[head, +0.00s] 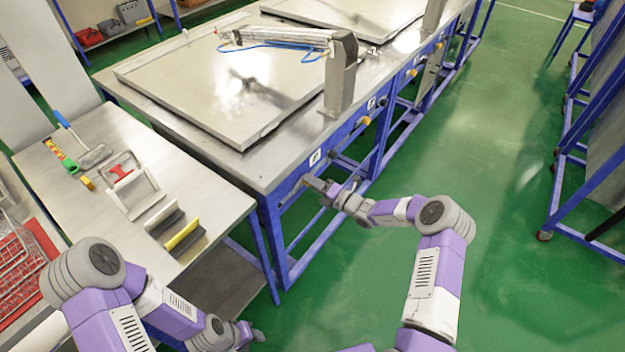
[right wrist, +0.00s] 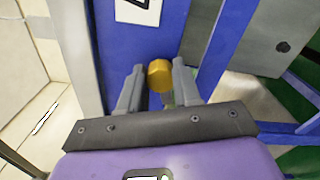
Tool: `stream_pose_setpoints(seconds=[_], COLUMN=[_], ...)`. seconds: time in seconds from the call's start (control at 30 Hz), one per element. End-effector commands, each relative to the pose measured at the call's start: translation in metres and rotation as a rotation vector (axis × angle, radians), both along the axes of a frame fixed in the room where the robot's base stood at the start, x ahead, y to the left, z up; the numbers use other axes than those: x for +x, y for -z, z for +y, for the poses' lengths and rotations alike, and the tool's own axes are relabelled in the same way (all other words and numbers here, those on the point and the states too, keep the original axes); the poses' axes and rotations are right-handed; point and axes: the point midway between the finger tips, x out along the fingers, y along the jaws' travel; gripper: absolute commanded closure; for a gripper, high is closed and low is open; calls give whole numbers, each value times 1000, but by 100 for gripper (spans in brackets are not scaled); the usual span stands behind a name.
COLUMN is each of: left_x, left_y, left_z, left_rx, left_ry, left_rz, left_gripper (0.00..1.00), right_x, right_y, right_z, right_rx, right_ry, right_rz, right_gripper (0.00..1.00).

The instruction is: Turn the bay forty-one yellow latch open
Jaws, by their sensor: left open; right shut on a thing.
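The yellow latch (right wrist: 159,74) is a small yellow knob on the blue front of the bay, below a white label (right wrist: 138,10) cut off at the top of the right wrist view. My right gripper (right wrist: 158,88) is shut on the latch, with one finger on each side of it. In the head view, my right gripper (head: 318,184) is at the near end of the blue frame, under a white label (head: 315,157) too small to read. It hides the latch there. My left gripper (head: 250,333) is open and empty, low over the floor beside the side table.
The metal bay lid (head: 200,85) lies flat on the blue-framed bench. A pneumatic cylinder (head: 280,37) and a metal post (head: 341,75) stand over it. Another yellow knob (head: 366,120) sits farther along. A side table (head: 110,130) holds tools.

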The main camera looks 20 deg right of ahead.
Motion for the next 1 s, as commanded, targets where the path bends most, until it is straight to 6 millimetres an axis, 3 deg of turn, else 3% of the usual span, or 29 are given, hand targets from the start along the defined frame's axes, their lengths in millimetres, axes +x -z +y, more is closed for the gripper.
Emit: stream_pose_setpoints(seconds=[0.43, 1.0], left_x=[0, 0], left_y=[-10, -12], left_z=[0, 0], left_rx=[0, 0], left_ry=[0, 0], left_rz=[0, 0], left_gripper=[57, 57], right_x=[-1, -1], right_y=[2, 3], right_z=[0, 1], right_rx=[226, 278], right_ry=[-1, -1], right_rz=[177, 220], right_gripper=[98, 98])
